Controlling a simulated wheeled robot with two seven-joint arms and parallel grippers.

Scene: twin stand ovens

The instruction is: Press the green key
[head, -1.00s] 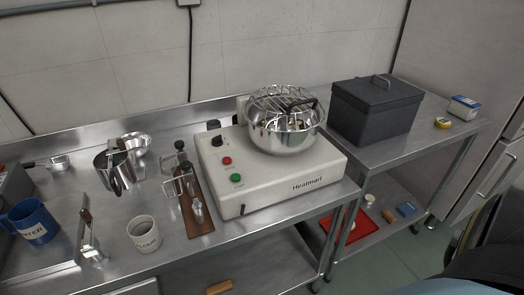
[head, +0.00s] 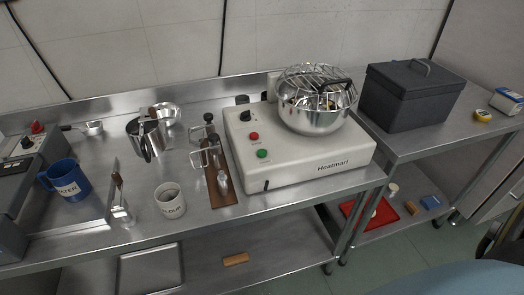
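Nothing covers the green key. Neither gripper shows in the head view.
A brown board (head: 219,189) with metal fittings lies just left of the appliance. A white mug (head: 170,200), a blue mug (head: 66,181) and a steel pitcher (head: 146,139) stand further left. A dark lidded box (head: 411,97) stands on the right-hand table.

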